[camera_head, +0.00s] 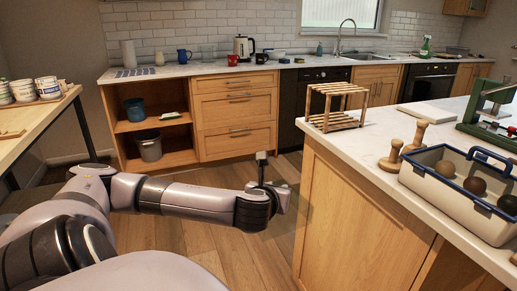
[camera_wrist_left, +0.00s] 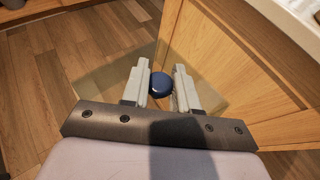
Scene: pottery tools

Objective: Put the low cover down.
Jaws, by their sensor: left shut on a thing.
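My left gripper (camera_wrist_left: 160,88) is shut on the dark blue round knob (camera_wrist_left: 161,84) of a clear cover. The cover's see-through panel (camera_wrist_left: 100,82) spreads out below the fingers in the left wrist view, with floor and cabinet showing through it. In the head view my left gripper (camera_head: 272,186) is out over the wooden floor, left of the island counter and below its top. The cover is hard to make out there. My right gripper is not in view.
The white island counter (camera_head: 358,150) carries a small wooden rack (camera_head: 335,122), wooden tools (camera_head: 393,157), a white board (camera_head: 427,113), a green device (camera_head: 488,105) and a blue-handled crate (camera_head: 455,199) with dark balls. The counter is bare between rack and tools. A table with cups (camera_head: 47,87) stands left.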

